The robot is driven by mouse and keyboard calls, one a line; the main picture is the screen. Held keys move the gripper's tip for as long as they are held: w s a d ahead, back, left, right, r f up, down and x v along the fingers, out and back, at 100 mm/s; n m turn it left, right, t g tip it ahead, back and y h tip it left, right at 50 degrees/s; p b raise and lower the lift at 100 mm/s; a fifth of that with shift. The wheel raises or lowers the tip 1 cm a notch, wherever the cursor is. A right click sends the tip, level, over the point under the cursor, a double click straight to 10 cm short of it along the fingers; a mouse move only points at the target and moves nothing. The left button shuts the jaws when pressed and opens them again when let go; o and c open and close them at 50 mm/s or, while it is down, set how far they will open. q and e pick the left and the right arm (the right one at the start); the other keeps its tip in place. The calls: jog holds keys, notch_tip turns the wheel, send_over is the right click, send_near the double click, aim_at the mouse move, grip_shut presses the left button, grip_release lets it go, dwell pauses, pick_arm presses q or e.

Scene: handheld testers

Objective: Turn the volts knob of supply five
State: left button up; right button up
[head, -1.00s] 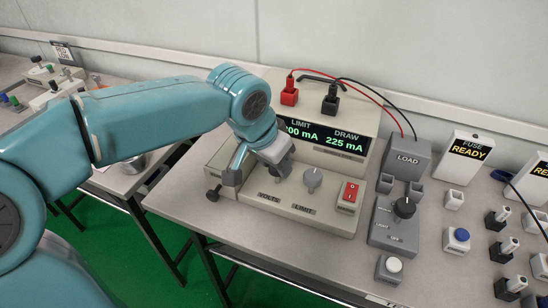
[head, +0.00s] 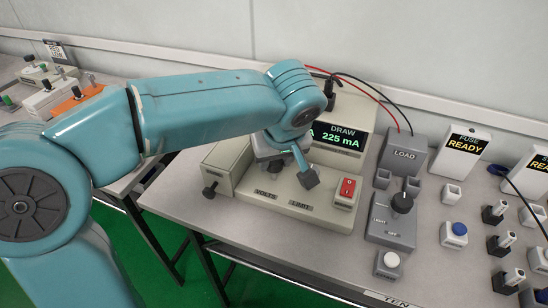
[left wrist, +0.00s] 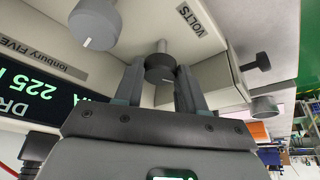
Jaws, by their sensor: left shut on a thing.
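Supply five (head: 285,205) is the beige box on the bench, with VOLTS and LIMIT labels on its low front deck. The left wrist view shows the VOLTS label (left wrist: 190,20), and the name FIVE beside the display. My left gripper (head: 285,171) is over the deck, turned aslant. In the left wrist view its fingers (left wrist: 160,85) are shut on the dark volts knob (left wrist: 160,66), with a pale shaft behind it. The head view hides this knob behind my gripper. The grey limit knob (left wrist: 95,22) stands beside it, clear of the fingers. My right gripper is out of view.
The display (head: 342,139) reads DRAW 225 mA; my arm covers the limit reading. A red switch (head: 346,190) is right of the gripper. A grey load box (head: 392,215) with a black knob stands further right. Red and black leads run behind.

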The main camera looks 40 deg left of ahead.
pick_arm(q)
jog(key=shift+w+d+n+g+y, duration=0.15)
jog(key=shift+n+g, duration=0.25)
jog(key=shift+n, duration=0.7)
jog(key=shift+w+a+n+g+y, duration=0.15)
jog(key=shift+n+g, duration=0.25)
jog(key=shift+n, duration=0.7)
jog(key=shift+s+d, duration=0.1)
jog(key=shift+d, duration=0.05)
jog(key=o, duration=1.1)
jog(key=shift+c, duration=0.2)
jog(key=p+v, duration=0.6)
jog(key=v, duration=1)
jog(key=shift+s+d+r, duration=0.1)
jog(key=shift+d, duration=0.05)
